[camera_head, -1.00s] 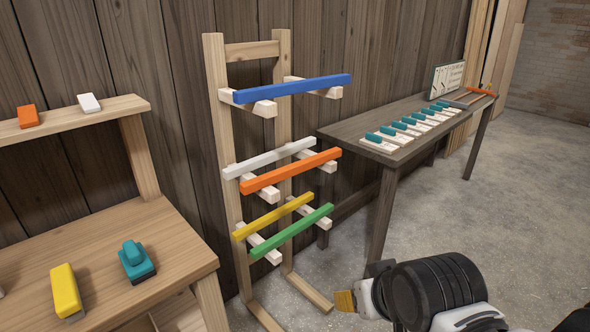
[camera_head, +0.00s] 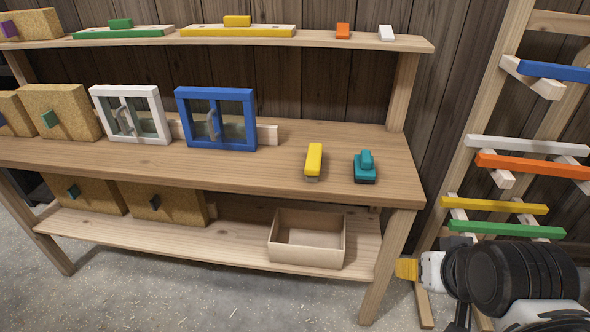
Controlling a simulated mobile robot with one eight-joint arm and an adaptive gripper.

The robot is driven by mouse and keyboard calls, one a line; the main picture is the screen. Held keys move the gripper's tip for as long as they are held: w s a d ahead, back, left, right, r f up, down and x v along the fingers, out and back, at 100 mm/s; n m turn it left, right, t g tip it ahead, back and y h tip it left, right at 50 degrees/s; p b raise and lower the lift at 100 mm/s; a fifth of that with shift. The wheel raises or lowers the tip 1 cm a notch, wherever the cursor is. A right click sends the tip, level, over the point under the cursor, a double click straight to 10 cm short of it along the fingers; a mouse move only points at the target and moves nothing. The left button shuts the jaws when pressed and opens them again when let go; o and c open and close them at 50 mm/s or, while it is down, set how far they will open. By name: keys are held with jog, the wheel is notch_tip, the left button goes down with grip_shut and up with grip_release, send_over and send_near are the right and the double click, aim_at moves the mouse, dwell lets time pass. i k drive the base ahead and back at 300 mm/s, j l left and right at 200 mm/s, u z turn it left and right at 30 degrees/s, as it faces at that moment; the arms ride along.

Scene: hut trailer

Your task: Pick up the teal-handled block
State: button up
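Cork-coloured blocks with handles stand on the workbench and its lower shelf. One on the lower shelf (camera_head: 95,194) has a dark teal handle (camera_head: 73,191); another beside it (camera_head: 165,205) has a dark handle whose colour is hard to tell. A block on the bench top (camera_head: 75,112) has a green-teal handle (camera_head: 49,119). A small teal piece with a raised teal grip and dark base (camera_head: 365,168) sits at the bench's right end. My gripper (camera_head: 408,268) is at lower right, apart from all of these, with a yellow-orange tip showing; its opening is not clear.
The wooden workbench (camera_head: 270,165) also holds a yellow piece (camera_head: 314,160), a blue-framed window (camera_head: 216,119) and a white-framed window (camera_head: 131,114). An open box (camera_head: 307,238) is on the lower shelf. A rack of coloured bars stands right. Floor in front is clear.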

aim_at(364, 172)
jog(key=z, duration=4.5)
jog(key=u, duration=4.6)
jog(key=i+l, duration=0.25)
jog(key=i, duration=0.25)
jog(key=i+l+z, duration=0.1)
jog(key=i, duration=0.45)
jog(key=l, duration=0.1)
